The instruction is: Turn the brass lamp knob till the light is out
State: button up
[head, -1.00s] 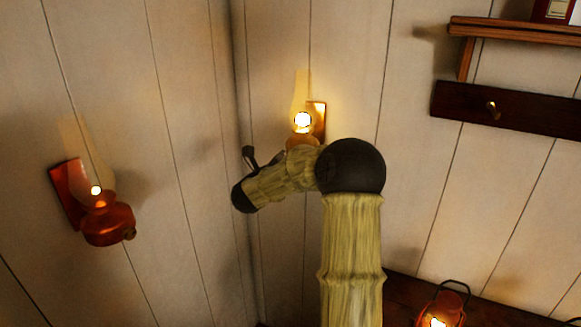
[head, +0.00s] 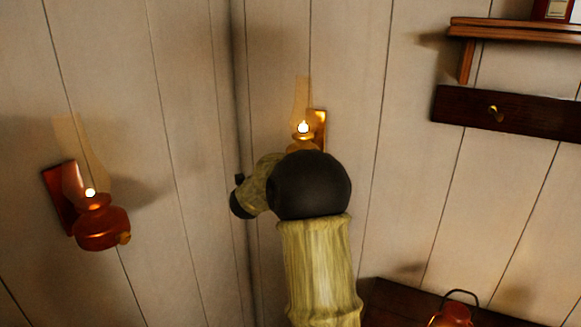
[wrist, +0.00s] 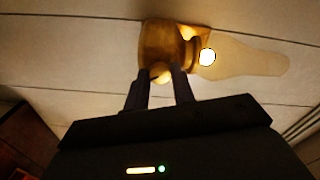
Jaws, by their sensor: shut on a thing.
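The brass lamp (head: 304,143) hangs on the far wall near the corner, with a tall glass chimney (head: 302,95). A small bright flame (head: 303,128) still burns in it. In the wrist view the lamp's brass body (wrist: 163,45) lies sideways, with the lit glow (wrist: 207,57) to its right. The round brass knob (wrist: 160,75) sits between my fingertips. My gripper (wrist: 162,80) is shut on the knob. In the head view my own arm hides the knob, the gripper's fingers and the lamp's lower part.
A copper lamp (head: 101,228) with a small flame hangs on the left wall. A red lantern (head: 452,315) stands at the lower right, cut off by the frame. A dark peg rail (head: 465,108) and a shelf (head: 510,27) are at the upper right.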

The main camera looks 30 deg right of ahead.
jog(key=shift+a+f+n+p, duration=0.15)
jog(key=shift+n+p, duration=4.25)
jog(key=shift+n, duration=3.1)
jog(key=shift+a+f+n+p, duration=0.1)
jog(key=shift+n+p, duration=4.3)
jog(key=shift+n, duration=3.1)
